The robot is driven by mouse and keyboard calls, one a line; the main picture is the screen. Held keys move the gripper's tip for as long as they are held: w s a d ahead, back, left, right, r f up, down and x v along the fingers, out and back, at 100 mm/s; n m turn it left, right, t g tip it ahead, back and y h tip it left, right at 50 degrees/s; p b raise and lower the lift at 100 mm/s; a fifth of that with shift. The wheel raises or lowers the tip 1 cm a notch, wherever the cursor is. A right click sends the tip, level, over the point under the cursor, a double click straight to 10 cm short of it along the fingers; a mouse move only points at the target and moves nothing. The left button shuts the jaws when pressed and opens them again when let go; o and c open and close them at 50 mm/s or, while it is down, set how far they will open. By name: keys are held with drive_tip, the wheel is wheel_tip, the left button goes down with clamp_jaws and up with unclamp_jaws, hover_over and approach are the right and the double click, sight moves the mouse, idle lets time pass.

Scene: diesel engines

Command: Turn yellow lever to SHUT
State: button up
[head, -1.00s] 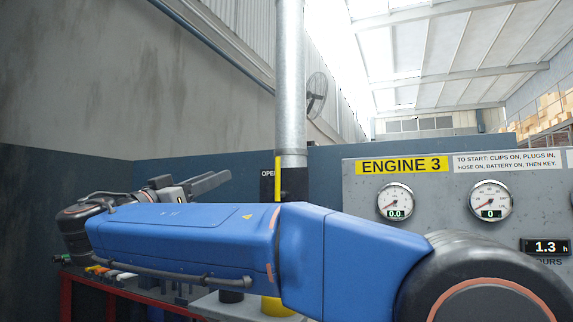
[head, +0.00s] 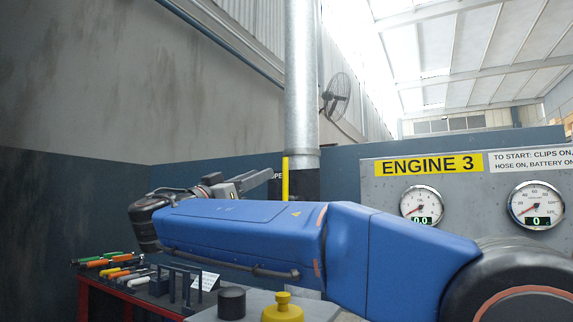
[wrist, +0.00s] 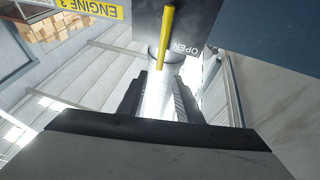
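The yellow lever (head: 285,178) stands upright on a dark plate at the foot of the grey pipe in the head view. In the wrist view the lever (wrist: 166,36) is a straight yellow bar, beside upside-down lettering OPEN (wrist: 185,49). No SHUT mark shows. My gripper (head: 260,181) is just left of the lever in the head view. In the wrist view my gripper (wrist: 160,78) has its fingers apart with nothing held. One end of the lever lines up with the gap between the fingertips; I cannot tell the depth between them.
The ENGINE 3 panel (head: 465,220) with gauges is at the right. A grey pipe (head: 301,90) rises behind the lever. Several tools (head: 115,265) lie on a red-edged bench at lower left. A yellow knob (head: 283,309) and a black knob (head: 231,303) stand in front.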

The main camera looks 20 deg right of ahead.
drive_tip(key=x, duration=1.2)
drive_tip(key=shift+d, duration=0.1)
clamp_jaws()
